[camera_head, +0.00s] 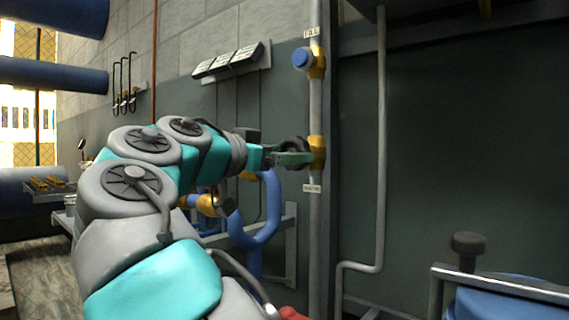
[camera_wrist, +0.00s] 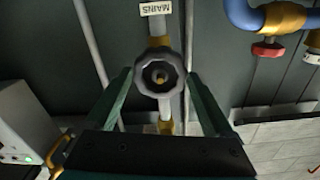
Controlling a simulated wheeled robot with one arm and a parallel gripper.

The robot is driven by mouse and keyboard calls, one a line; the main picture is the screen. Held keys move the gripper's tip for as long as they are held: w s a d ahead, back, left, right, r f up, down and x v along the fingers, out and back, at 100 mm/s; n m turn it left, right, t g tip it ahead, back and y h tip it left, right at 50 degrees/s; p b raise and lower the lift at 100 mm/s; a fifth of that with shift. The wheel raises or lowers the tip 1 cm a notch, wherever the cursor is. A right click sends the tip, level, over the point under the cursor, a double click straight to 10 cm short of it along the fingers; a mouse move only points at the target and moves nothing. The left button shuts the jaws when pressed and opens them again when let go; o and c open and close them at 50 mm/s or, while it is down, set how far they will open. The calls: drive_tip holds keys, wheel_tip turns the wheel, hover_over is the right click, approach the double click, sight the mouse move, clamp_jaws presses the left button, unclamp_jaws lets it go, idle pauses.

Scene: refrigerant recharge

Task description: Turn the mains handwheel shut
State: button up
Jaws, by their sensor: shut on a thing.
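The mains handwheel (camera_wrist: 160,75) is a dark, lobed wheel on a grey vertical pipe, seen face-on in the wrist view. A white label reading MAINS (camera_wrist: 155,8) shows upside down beside it. In the head view the handwheel (camera_head: 293,150) is partly hidden by my gripper (camera_head: 292,158), at a yellow valve body (camera_head: 317,152) on the pipe. My gripper (camera_wrist: 160,84) has one green finger on each side of the wheel and is shut on it. The fingertips' exact contact is hard to see.
A blue-capped valve (camera_head: 302,58) sits higher on the same pipe, under a label. A red handwheel (camera_wrist: 267,49) hangs from blue piping in the wrist view. A grey box (camera_wrist: 25,125) stands at left. A blue tank (camera_head: 510,303) is at lower right.

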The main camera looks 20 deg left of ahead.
drive_tip(key=shift+m+b, duration=0.75)
drive_tip(key=shift+m, duration=0.55)
drive_tip(key=shift+m+p, duration=0.8)
drive_tip(key=shift+m, duration=1.6)
